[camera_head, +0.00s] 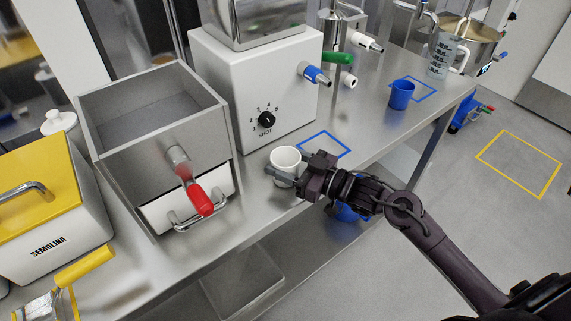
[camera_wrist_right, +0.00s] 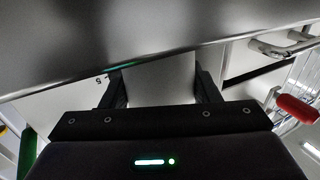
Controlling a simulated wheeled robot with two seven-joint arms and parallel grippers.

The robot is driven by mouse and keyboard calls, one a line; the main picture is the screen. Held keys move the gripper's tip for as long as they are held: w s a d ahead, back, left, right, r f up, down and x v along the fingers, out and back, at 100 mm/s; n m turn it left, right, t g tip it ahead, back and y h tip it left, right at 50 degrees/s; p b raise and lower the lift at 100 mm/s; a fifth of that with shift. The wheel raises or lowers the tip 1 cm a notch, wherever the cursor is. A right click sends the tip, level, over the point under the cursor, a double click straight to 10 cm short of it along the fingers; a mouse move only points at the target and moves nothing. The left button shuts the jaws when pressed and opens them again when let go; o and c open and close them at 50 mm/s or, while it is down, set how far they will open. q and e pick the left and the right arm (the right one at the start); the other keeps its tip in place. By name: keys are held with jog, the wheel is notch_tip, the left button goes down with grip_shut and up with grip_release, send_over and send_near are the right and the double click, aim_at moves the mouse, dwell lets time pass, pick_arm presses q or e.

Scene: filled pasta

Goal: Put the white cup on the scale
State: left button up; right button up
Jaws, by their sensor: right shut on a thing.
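The white cup (camera_head: 287,158) is in the head view, upright with its open rim facing up, at the table's front edge before the white dial machine. My right gripper (camera_head: 284,178) is shut on it from the front right. In the right wrist view a smooth pale surface, apparently the cup (camera_wrist_right: 160,82), fills the space between the two dark fingers (camera_wrist_right: 160,92). The cup's lower part is hidden by the gripper, and I cannot tell whether it touches the table. I cannot make out a scale. My left gripper is not in view.
The white machine (camera_head: 240,90) has a dial and a blue-handled tap. A blue outlined square (camera_head: 325,143) on the steel table (camera_head: 375,125) is empty. A blue cup (camera_head: 401,94) stands farther right. A steel box with a red handle (camera_head: 199,200) stands left, beside a yellow-lidded semolina bin (camera_head: 40,200).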

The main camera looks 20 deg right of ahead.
notch_tip(320, 180, up, 19)
jog(key=s+a+f+m+t+h, duration=0.1)
jog(key=s+a+f+m+h, duration=0.2)
jog(key=f, duration=0.5)
jog(key=s+d+f+m+t+h, duration=0.3)
jog(key=s+d+f+m+h, duration=0.2)
jog(key=s+d+f+h, duration=0.2)
jog(key=s+f+h, duration=0.2)
jog(key=s+f, duration=0.2)
jog(key=shift+f+m+t, duration=0.3)
jog(key=shift+f+t, duration=0.05)
jog(key=shift+t, duration=0.05)
jog(key=shift+s+a, duration=0.1)
jog(key=shift+a, duration=0.05)
